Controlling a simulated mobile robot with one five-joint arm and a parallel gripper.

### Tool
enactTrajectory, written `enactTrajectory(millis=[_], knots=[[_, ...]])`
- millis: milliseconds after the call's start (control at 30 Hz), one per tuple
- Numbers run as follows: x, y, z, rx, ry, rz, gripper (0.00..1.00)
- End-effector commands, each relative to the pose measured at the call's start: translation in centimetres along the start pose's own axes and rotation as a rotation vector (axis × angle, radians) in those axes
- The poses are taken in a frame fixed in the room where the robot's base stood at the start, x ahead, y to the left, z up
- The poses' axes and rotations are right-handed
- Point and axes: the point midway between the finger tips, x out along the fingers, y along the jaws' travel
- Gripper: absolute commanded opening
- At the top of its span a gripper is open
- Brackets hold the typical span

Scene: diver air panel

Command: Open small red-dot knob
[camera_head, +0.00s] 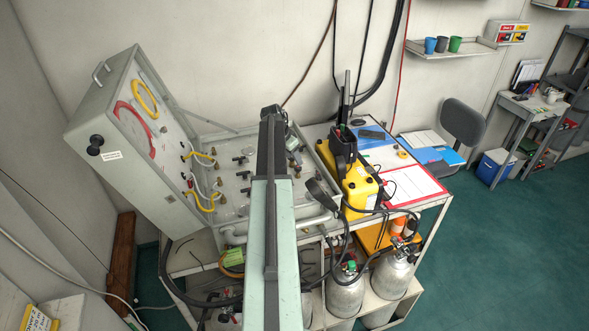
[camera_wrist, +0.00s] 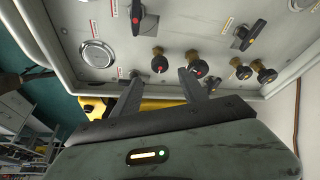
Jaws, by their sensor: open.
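In the wrist view, a small brass knob with a red dot on its black face (camera_wrist: 160,64) sits on the grey panel (camera_wrist: 200,22). A second small red-dot knob (camera_wrist: 200,68) is just to its right. My gripper (camera_wrist: 160,74) is open and empty, its two dark fingers pointing at the panel. In the picture, the first knob lies between the fingertips and the second just right of the right fingertip. I cannot tell whether the fingers touch either knob. In the head view my arm covers part of the panel, and these knobs cannot be made out.
A black lever with a red dot (camera_wrist: 137,17) and a round gauge (camera_wrist: 97,53) are on the panel's left. A yellow-dot lever (camera_wrist: 250,34) and small yellow-dot knobs (camera_wrist: 244,72) are to the right. A yellow unit (camera_head: 350,180) stands beside the panel case.

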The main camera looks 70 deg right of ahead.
Motion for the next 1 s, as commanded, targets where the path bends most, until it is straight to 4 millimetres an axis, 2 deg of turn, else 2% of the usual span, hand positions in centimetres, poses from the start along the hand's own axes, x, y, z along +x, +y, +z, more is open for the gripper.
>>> enactTrajectory(millis=[33,100,300,600,700,800,1000], knots=[[1.6,-0.1,0.3,0.000,0.000,0.000,0.51],[2.9,-0.2,0.5,-0.001,0.000,-0.001,0.51],[5.8,-0.2,0.5,-0.003,0.000,-0.001,0.51],[5.8,-0.2,0.3,-0.005,0.000,-0.002,0.51],[5.8,-0.3,0.3,-0.005,0.000,-0.002,0.23],[5.8,-0.3,0.4,-0.005,0.000,-0.002,0.00],[5.7,-0.5,0.7,-0.017,-0.001,-0.008,0.00]])
